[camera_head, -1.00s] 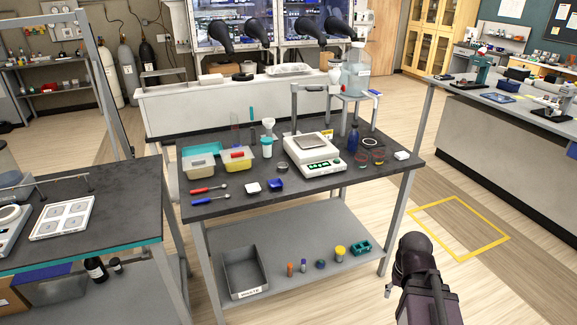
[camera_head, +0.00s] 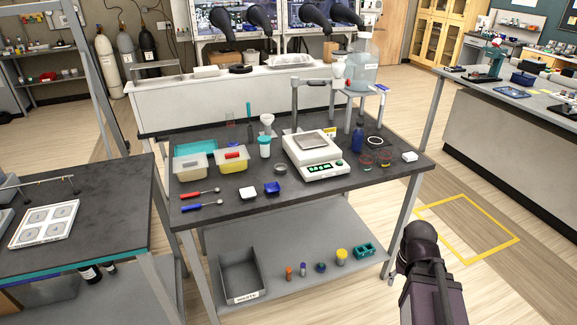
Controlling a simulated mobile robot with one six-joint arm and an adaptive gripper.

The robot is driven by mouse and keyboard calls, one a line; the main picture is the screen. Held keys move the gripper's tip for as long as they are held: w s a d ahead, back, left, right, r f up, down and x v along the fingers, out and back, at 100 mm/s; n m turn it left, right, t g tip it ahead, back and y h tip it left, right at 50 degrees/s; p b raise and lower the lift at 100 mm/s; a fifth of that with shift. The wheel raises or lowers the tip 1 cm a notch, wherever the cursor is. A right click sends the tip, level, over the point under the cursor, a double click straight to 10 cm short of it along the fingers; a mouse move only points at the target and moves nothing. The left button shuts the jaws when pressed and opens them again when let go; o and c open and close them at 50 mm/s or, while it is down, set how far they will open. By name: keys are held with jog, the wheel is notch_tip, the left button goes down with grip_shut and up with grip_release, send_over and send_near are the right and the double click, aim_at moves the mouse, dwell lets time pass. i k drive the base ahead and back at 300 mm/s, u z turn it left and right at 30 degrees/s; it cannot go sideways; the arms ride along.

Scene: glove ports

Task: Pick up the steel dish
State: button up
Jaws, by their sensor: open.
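A small round grey metal dish (camera_head: 280,169), which looks like the steel dish, rests on the dark top of the middle bench. Part of my arm (camera_head: 424,262) shows at the lower right, in front of the bench and well apart from the dish. My gripper's fingers cannot be made out.
A stand post (camera_head: 294,105) rises behind the balance. A grey waste bin (camera_head: 240,275) sits on the lower shelf. Another bench (camera_head: 110,215) stands left.

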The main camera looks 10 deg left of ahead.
aim_at(280, 168)
jog(key=i, duration=0.95)
jog(key=u, duration=0.05)
